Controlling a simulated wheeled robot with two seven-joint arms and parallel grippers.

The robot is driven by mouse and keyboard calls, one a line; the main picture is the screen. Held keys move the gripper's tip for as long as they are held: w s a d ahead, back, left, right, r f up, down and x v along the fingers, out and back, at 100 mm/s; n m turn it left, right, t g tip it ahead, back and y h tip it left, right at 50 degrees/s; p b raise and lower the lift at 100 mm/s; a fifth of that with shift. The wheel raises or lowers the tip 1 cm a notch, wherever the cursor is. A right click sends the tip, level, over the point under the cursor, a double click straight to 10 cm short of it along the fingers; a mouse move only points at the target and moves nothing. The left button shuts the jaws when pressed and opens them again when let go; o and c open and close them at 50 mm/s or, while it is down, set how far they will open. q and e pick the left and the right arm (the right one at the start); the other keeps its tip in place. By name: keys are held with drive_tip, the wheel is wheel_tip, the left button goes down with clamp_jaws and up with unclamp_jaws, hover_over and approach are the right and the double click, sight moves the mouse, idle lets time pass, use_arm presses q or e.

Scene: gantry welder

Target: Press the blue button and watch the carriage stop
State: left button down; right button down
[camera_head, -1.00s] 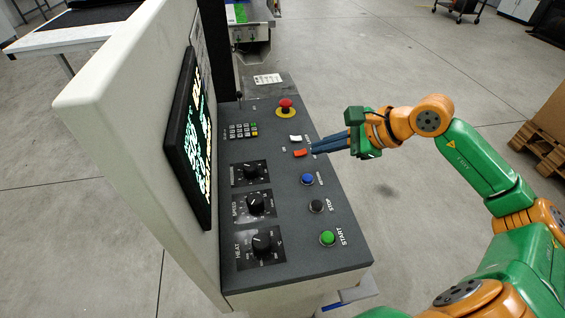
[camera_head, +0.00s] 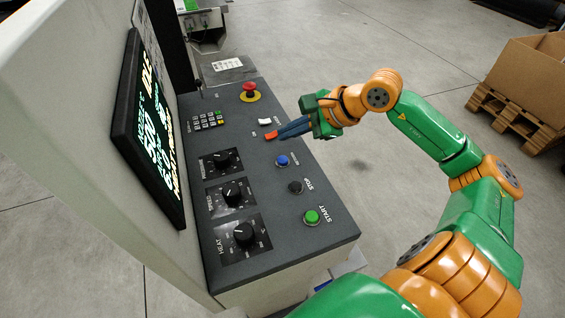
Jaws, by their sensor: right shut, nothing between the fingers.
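The blue button (camera_head: 282,160) sits on the dark sloped control panel (camera_head: 262,190), between the orange-red rocker switch and the black stop button. My right gripper (camera_head: 279,135) is shut and empty. Its blue fingers point left, with the tips at or just over the orange-red switch (camera_head: 271,135), a little beyond the blue button. I cannot tell whether the tips touch the panel. The carriage cannot be made out in this view. My left gripper is not in view.
A green start button (camera_head: 312,216) and black stop button (camera_head: 295,187) lie nearer. A red mushroom button (camera_head: 250,90) and white switch (camera_head: 265,122) lie farther back. Three knobs and a lit screen (camera_head: 152,130) are on the left. A cardboard box (camera_head: 520,75) stands on a pallet at right.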

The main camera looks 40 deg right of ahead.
sight(288, 160)
wheel_tip(288, 160, down, 4)
drive_tip(key=b, duration=0.3)
drive_tip(key=shift+f, duration=0.2)
drive_tip(key=shift+f+b, duration=0.15)
drive_tip(key=shift+b, duration=0.15)
idle(1.3)
drive_tip(key=shift+f+b, duration=0.4)
drive_tip(key=shift+b, duration=0.3)
